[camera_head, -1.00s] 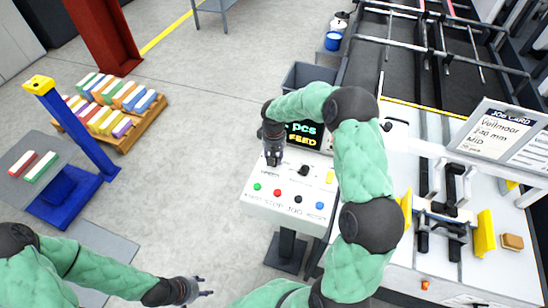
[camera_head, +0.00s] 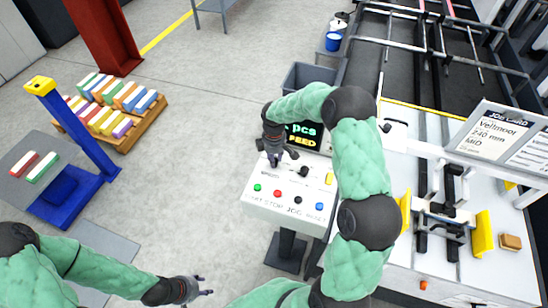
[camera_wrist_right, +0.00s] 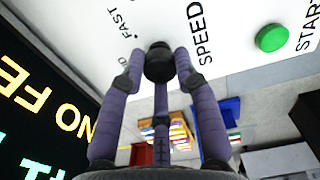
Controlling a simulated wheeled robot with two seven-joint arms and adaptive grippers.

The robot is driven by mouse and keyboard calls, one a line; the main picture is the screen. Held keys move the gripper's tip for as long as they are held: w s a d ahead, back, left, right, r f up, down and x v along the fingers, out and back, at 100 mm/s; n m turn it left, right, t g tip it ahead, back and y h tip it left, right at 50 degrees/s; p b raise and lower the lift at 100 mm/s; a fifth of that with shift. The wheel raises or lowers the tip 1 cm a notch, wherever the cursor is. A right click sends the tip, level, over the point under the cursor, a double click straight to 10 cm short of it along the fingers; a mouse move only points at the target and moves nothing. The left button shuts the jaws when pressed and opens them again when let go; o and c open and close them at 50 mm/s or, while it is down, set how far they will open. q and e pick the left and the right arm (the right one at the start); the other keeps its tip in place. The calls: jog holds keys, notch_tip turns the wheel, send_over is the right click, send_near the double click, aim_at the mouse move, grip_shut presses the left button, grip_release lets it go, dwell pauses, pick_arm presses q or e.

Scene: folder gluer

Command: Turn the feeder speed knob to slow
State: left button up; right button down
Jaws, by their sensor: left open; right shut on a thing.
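The feeder speed knob (camera_wrist_right: 158,62) is a small black knob on the white control panel (camera_head: 255,192). In the right wrist view it sits between my right gripper's purple fingers (camera_wrist_right: 160,80), with printed SPEED and FAST labels beside it. My right gripper (camera_head: 275,160) is shut on this knob at the panel's upper left in the head view, where gripper and arm hide it. The knob's pointer direction cannot be made out. My left gripper (camera_head: 200,291) is open and empty over the floor at the bottom of the head view.
A second black knob (camera_head: 302,171) and a yellow switch (camera_head: 330,178) are to the right. A row of coloured buttons, with a green one (camera_head: 257,187), lines the front. A lit display (camera_head: 303,135) stands behind. The gluer's white table (camera_head: 400,265) is at right.

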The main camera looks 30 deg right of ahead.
jog(key=n+p, duration=0.1)
jog(key=n, duration=0.6)
dwell(0.6)
jog(key=c, duration=0.9)
grip_release()
jog(key=shift+r, duration=0.1)
notch_tip(320, 180, up, 12)
jog(key=shift+f, duration=0.15)
